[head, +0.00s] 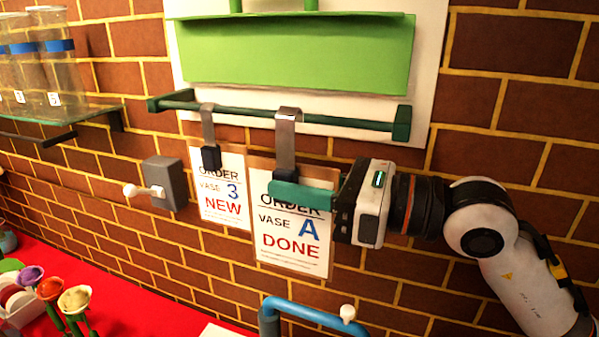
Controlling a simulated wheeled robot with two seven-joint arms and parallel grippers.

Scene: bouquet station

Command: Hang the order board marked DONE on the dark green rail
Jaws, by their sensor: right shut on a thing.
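The dark green rail (345,121) runs across the wall under a light green panel. The order board marked DONE (290,243), for vase A, is upright just below the rail. Its metal hook (286,145) reaches up to the rail and its bent top appears over the bar; I cannot tell whether the rail bears its weight. My right gripper (285,192) is shut on the board's top, at the dark block under the hook, and its green finger covers part of the word ORDER. A second board marked NEW (221,200), for vase 3, hangs from the rail to the left. My left gripper is not in view.
A grey wall box with a white lever (168,184) is left of the boards. A glass shelf (60,118) with numbered glass vases (62,65) is at upper left. Flowers (75,299) stand over the red table (140,310). A blue tubular handle (310,312) rises below the boards.

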